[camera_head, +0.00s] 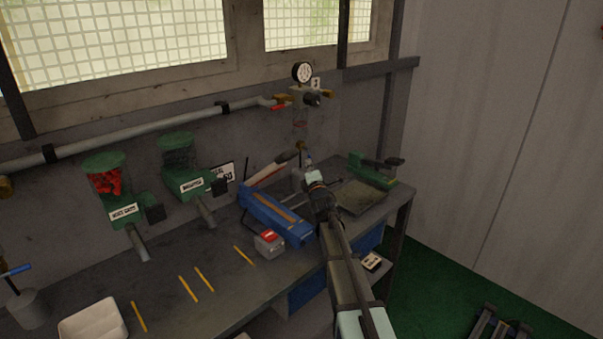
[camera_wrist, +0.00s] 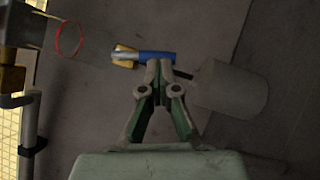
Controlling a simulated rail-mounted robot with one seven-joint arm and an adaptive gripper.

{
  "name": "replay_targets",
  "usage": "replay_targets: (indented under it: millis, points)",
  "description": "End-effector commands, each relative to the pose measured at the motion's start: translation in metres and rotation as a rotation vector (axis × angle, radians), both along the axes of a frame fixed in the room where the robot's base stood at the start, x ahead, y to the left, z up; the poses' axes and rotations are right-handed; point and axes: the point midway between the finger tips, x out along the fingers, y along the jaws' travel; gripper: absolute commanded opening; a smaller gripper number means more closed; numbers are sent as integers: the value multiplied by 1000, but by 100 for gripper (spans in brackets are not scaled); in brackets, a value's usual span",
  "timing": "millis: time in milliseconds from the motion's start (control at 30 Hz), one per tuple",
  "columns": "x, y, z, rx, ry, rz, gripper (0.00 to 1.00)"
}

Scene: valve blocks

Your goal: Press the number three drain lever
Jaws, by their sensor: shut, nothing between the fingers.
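The blue drain lever (camera_wrist: 156,57), with a brass fitting (camera_wrist: 124,56) at one end, shows at the centre top of the wrist view. My gripper (camera_wrist: 159,72) is shut and empty, and its fingertips overlap the lever's blue grip in the picture. I cannot tell whether they touch it. In the head view, my gripper (camera_head: 311,174) is in front of the wall below a valve block (camera_head: 304,97) marked 3, with a gauge (camera_head: 302,72) on top. A brass fitting (camera_head: 300,147) shows under that block; my gripper hides most of the lever there.
A grey cylinder (camera_wrist: 232,90) stands beside the lever in the wrist view. On the bench are a blue tool (camera_head: 275,216), a red-topped box (camera_head: 268,243), yellow pencils (camera_head: 188,289) and a green item (camera_head: 372,170). Another blue lever (camera_head: 18,270) is far left.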

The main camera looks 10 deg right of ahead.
Motion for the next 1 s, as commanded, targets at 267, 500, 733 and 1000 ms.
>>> replay_targets:
  millis: [267, 500, 733, 1000]
  points:
    - [7, -21, -6, 1, 0, -10, 0]
    - [11, -28, -4, 2, 2, -11, 0]
    - [16, -34, -5, -26, -15, -11, 0]
    - [21, -43, -5, -186, -109, -11, 0]
